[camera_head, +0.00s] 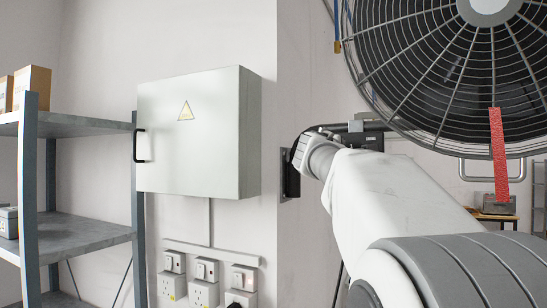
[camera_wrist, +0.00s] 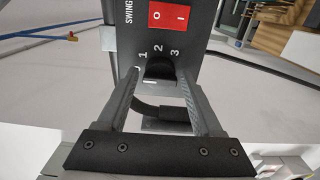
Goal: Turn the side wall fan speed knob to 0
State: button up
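The fan speed knob (camera_wrist: 159,68) is black and sits on a dark control panel (camera_wrist: 200,45) in the wrist view. White numbers 1, 2 and 3 run around its upper side; a small white mark shows below it at the left. I cannot tell which way the knob points. My gripper (camera_wrist: 159,76) is open, one grey finger on each side of the knob, with visible gaps. The side wall fan (camera_head: 450,70) fills the upper right of the head view, with a red ribbon (camera_head: 498,150) hanging from its cage. My arm hides most of the control box there.
A red O/I switch (camera_wrist: 173,16) sits above the knob, beside the word SWING. In the head view, a grey wall cabinet (camera_head: 190,140) and several sockets (camera_head: 203,290) are left of my arm. A metal shelf (camera_head: 75,235) stands farther left.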

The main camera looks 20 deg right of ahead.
jog(key=shift+o, duration=0.8)
jog(key=b+v, duration=0.5)
jog(key=v, duration=1.2)
jog(key=shift+a, duration=0.2)
jog(key=shift+s, duration=0.1)
